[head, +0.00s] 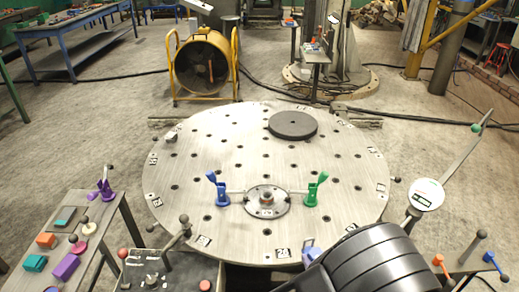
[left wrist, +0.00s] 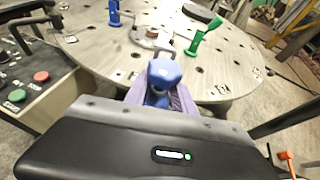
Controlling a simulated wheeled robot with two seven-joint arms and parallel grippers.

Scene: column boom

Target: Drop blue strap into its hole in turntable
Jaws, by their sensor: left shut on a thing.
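My left gripper (left wrist: 161,92) is shut on a blue piece, taken as the blue strap (left wrist: 163,74), between its pale lavender fingers. In the head view my left gripper (head: 310,252) is at the near edge of the turntable (head: 230,228), partly hidden by my dark arm. The turntable is a round steel plate with many dark holes and a central hub (head: 266,199). A blue upright clamp (head: 217,190) stands left of the hub and a green one (head: 317,190) right of it. Which hole belongs to the strap I cannot tell. My right gripper is not in view.
A dark disc (head: 292,125) lies on the turntable's far part. A bench at left holds a purple clamp (head: 105,186) and coloured blocks. A control box (head: 171,272) with a lever stands at the near edge. A gauge with a pointer (head: 427,194) stands at right.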

